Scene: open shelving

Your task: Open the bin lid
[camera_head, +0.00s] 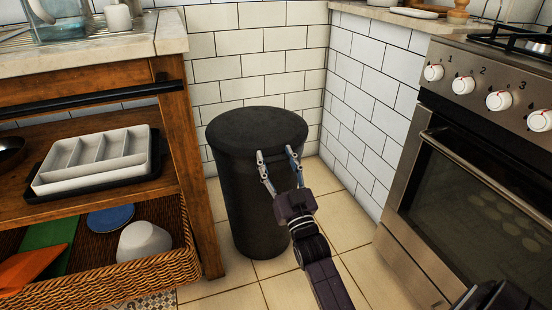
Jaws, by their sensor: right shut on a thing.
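A dark grey, round bin (236,205) stands on the floor in the corner between the tiled walls. Its lid (250,127) lies flat on top and looks closed. My right gripper (276,156) reaches in from the lower right, its two fingers spread at the front right edge of the lid and shut on the lid's rim. The exact contact at the fingertips is too small to see clearly. My left gripper is not in view.
A wooden shelf unit (189,170) stands close to the bin's left, with a white divided tray (98,163) and a wicker basket (150,278). A steel oven (480,190) stands on the right. Tiled floor (235,298) is open in front of the bin.

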